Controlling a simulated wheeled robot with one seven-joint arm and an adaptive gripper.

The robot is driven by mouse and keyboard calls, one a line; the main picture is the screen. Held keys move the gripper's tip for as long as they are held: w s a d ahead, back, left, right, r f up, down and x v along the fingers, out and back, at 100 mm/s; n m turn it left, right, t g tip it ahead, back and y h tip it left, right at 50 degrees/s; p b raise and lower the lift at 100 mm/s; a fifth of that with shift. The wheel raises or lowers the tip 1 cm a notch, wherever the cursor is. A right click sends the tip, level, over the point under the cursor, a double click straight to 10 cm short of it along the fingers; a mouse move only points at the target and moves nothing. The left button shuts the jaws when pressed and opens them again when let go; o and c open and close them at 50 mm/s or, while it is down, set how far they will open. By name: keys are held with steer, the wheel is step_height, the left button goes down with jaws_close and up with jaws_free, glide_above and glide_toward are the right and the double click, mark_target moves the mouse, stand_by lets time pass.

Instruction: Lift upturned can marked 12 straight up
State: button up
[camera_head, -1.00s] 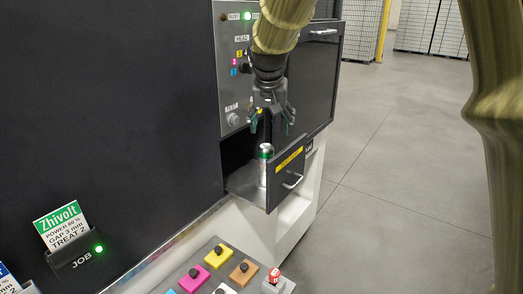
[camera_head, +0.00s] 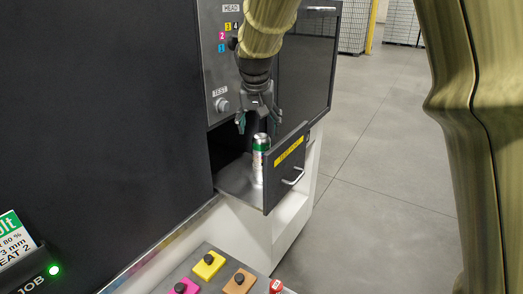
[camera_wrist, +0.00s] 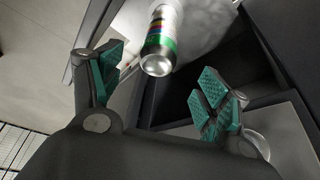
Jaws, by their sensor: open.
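A can (camera_head: 261,160) with a silver end on top, a green band and a white body stands upright in the open drawer (camera_head: 230,184). No number 12 can be read on it. The can also shows in the wrist view (camera_wrist: 162,42), where its silver end faces the camera and colour patches show on its side. My gripper (camera_head: 259,123) is above the can, pointing down, with its fingers apart. In the wrist view the green finger pads (camera_wrist: 160,90) are spread wide, and the can lies beyond them, apart from both. The gripper holds nothing.
The drawer front (camera_head: 287,166) with a yellow label and a handle rises right of the can. The dark machine panel (camera_head: 100,110) fills the left side. Coloured blocks with black knobs (camera_head: 208,265) sit on a tray at the bottom. Grey floor lies open to the right.

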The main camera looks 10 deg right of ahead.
mark_target(261, 137)
steer(key=x, duration=0.3)
steer(key=shift+w+f+p, duration=0.1)
steer(key=shift+w+p, duration=0.15)
steer(key=shift+p, duration=0.1)
steer(key=shift+d+f+p, duration=0.1)
steer(key=shift+f+p, duration=0.2)
steer(key=p+x, duration=0.2)
steer(key=x, duration=0.1)
steer(key=shift+w+d+f, duration=0.2)
steer(key=shift+w+f, duration=0.2)
steer(key=shift+f, duration=0.45)
steer(key=c, duration=0.8)
